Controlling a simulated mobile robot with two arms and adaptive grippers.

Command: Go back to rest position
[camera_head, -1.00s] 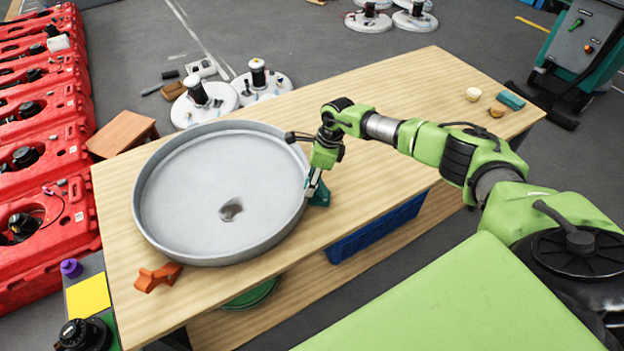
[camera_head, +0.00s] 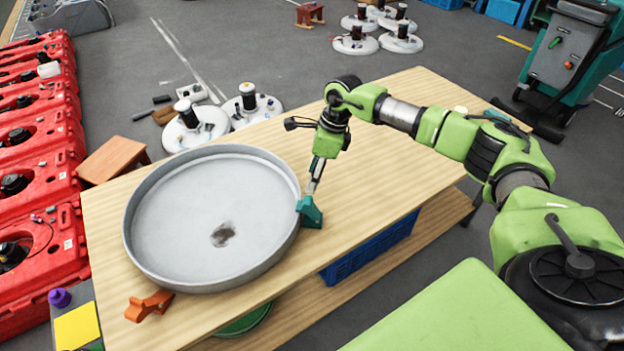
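My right gripper (camera_head: 312,192) reaches in from the right and points down at the right rim of a large round grey pan (camera_head: 150,250). Its fingers are seen side-on, just above a small teal piece (camera_head: 310,213) on the wooden table. In the picture the fingertips meet the top of the teal piece; whether they touch or hold it, or how far apart they are, I cannot tell. The pan has a dark stain near its middle. My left gripper is out of view.
A blue crate (camera_head: 370,250) sits below. Red units (camera_head: 35,190) line the left; a teal machine (camera_head: 565,60) stands back right.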

